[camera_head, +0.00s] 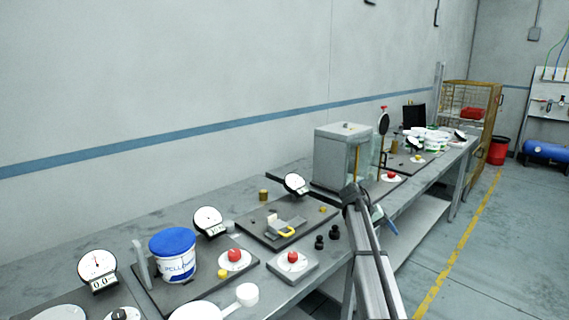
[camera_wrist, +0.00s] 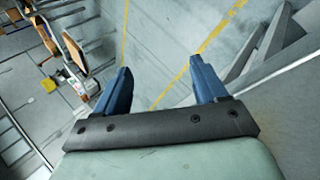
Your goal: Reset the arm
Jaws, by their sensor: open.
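My gripper (camera_wrist: 160,76) is open in the wrist view. Its two blue fingers are spread apart with nothing between them, and the floor with yellow lines shows beyond. In the head view my gripper (camera_head: 391,227) is small and partly hidden by my arm, off the front edge of the long workbench (camera_head: 150,232). It appears to touch nothing.
On the bench stand a white tub with a blue lid (camera_head: 173,255), dial gauges (camera_head: 208,221), a grey box (camera_head: 340,157) and black weights (camera_head: 334,232). A yellow cage (camera_head: 470,97) stands at the far end. The floor (camera_head: 500,240) right of the bench is clear.

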